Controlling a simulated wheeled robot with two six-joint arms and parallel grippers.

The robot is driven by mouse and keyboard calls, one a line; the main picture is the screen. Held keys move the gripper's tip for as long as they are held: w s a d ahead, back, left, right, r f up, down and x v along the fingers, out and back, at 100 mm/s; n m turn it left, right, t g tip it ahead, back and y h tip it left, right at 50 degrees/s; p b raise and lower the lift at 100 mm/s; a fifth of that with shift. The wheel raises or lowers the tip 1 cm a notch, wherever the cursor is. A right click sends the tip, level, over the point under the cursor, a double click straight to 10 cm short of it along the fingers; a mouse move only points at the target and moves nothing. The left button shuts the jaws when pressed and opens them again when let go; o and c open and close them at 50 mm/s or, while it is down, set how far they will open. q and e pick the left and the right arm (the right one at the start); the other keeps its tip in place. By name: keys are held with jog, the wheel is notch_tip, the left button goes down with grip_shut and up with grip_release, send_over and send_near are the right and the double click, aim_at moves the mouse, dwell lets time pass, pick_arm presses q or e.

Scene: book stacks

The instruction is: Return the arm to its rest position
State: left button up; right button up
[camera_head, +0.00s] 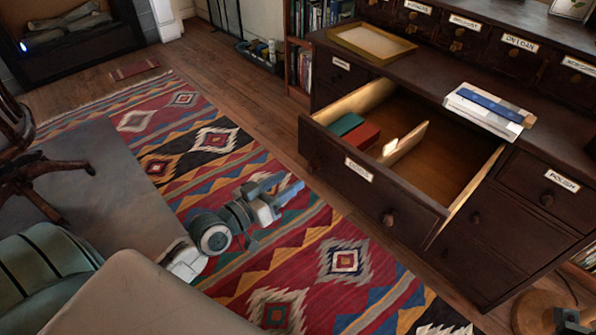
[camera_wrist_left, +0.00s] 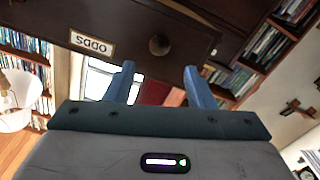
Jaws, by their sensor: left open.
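My left arm comes in from the lower left in the head view. Its left gripper (camera_head: 291,190) is over the patterned rug, in front of the cabinet and apart from the open drawer (camera_head: 375,182). In the left wrist view the two blue fingers of the left gripper (camera_wrist_left: 158,78) stand apart with nothing held between them. Beyond them is a dark drawer front with a "SAGO" label (camera_wrist_left: 91,43) and a round knob (camera_wrist_left: 159,44). A small grey part, seemingly my right gripper (camera_head: 570,321), shows at the lower right corner of the head view; its fingers are not clear.
The open drawer holds a green book (camera_head: 346,124), a red book (camera_head: 358,137) and a light divider (camera_head: 404,143). A tray (camera_head: 372,43) and a blue-and-white stack (camera_head: 489,107) lie on the cabinet top. A chair (camera_head: 30,165) stands at left.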

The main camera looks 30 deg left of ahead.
pick_arm(q)
jog(key=shift+v, duration=0.8)
